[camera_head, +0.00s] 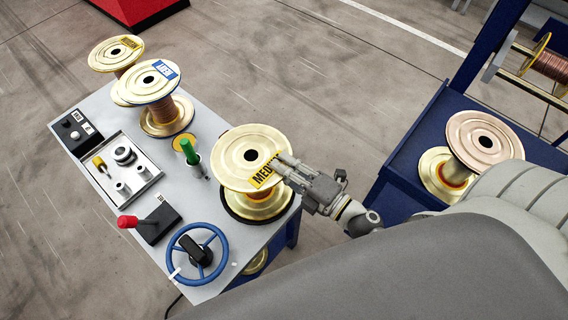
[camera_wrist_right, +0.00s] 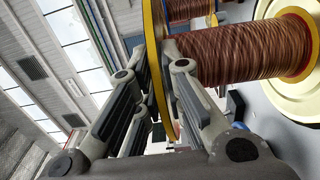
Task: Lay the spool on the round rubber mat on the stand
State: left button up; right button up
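The spool (camera_head: 232,172) has gold flanges and a yellow label partly reading "MEDI…". It stands upright at the right end of the grey-topped stand (camera_head: 215,268). A black rim of the round mat (camera_head: 262,222) shows around its lower flange; the rest of the mat is hidden, and I cannot tell whether the spool touches it. My right gripper (camera_head: 279,171) is at the right edge of the upper flange, over the label. In the right wrist view the fingers are closed on either side of the flange (camera_wrist_right: 161,100). My left gripper is not in view.
Other spools stand at the stand's far end (camera_head: 148,82) and on a blue bench (camera_head: 485,142) at the right. A green-topped post (camera_head: 188,150), a tray of parts (camera_head: 122,170), a red-handled lever (camera_head: 128,222) and a blue handwheel (camera_head: 197,254) crowd the stand.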

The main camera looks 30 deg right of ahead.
jog(key=o, duration=0.5)
jog(key=shift+r, duration=0.2)
jog(key=shift+c, duration=0.2)
jog(key=shift+s+f, duration=0.1)
jog(key=shift+f, duration=0.35)
jog(key=v, duration=1.1)
jog(key=shift+s+r, duration=0.25)
jog(key=shift+s, duration=0.15)
jog(key=shift+d, duration=0.1)
